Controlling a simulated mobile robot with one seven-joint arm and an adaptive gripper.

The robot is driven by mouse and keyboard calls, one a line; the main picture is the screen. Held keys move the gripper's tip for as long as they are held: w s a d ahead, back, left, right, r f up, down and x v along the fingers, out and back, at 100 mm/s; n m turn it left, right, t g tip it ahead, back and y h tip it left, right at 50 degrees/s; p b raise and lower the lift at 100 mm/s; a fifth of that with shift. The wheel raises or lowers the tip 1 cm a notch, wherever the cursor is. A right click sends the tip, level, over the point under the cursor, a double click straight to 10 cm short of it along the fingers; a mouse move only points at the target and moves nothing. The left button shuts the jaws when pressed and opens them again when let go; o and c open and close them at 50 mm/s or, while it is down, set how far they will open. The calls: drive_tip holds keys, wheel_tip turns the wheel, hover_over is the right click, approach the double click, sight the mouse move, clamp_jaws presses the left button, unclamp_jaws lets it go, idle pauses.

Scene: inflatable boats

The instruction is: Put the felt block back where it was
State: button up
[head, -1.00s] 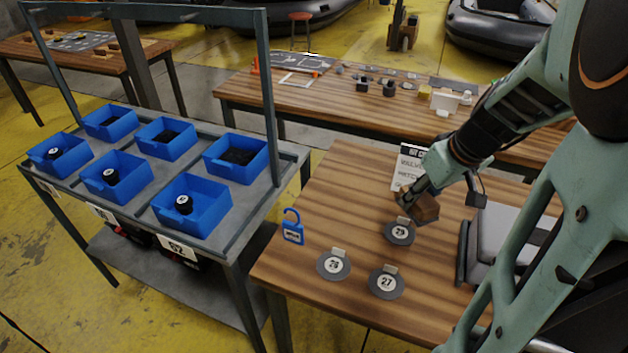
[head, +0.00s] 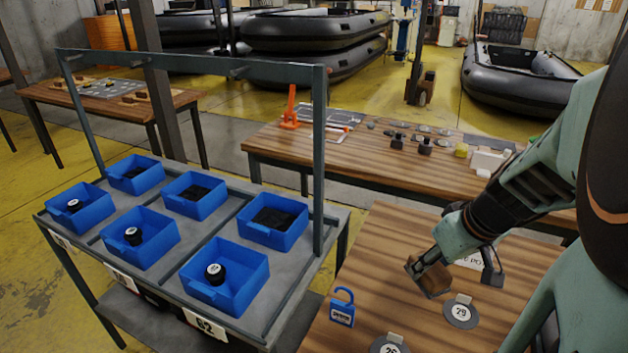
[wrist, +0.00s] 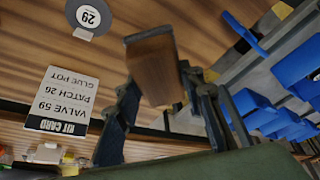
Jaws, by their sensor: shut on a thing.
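The felt block (head: 432,279) is a brown, wood-like block with a dark grey face. My gripper (head: 428,266) is shut on it and holds it above the near wooden table, left of the round patch marked 29 (head: 461,312). In the wrist view the block (wrist: 155,68) sits between the two fingers of my gripper (wrist: 160,85), with its dark edge pointing away from the palm. The block hides part of the table behind it.
A kit card (wrist: 62,100) lists valve 59, patch 26 and glue pot. A blue tag (head: 342,308) lies at the table's left. Another patch (head: 388,345) is at the front. A rack (head: 320,160) with several blue bins (head: 238,290) stands left.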

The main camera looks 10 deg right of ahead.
drive_tip(key=w+f, duration=0.3)
drive_tip(key=w, duration=0.1)
drive_tip(key=w+a+f, duration=0.1)
drive_tip(key=w+f, duration=0.2)
drive_tip(key=w, duration=0.1)
drive_tip(key=w+a+f, duration=0.1)
drive_tip(key=w+f, duration=0.2)
drive_tip(key=w, duration=0.2)
drive_tip(key=shift+a, duration=0.15)
drive_tip(key=shift+w+a+f, duration=0.1)
drive_tip(key=shift+w+f, duration=0.35)
drive_tip(key=shift+f, duration=0.15)
drive_tip(key=shift+f+b, duration=0.9)
drive_tip(key=shift+f, duration=0.55)
drive_tip(key=shift+f, duration=0.15)
drive_tip(key=o, duration=1)
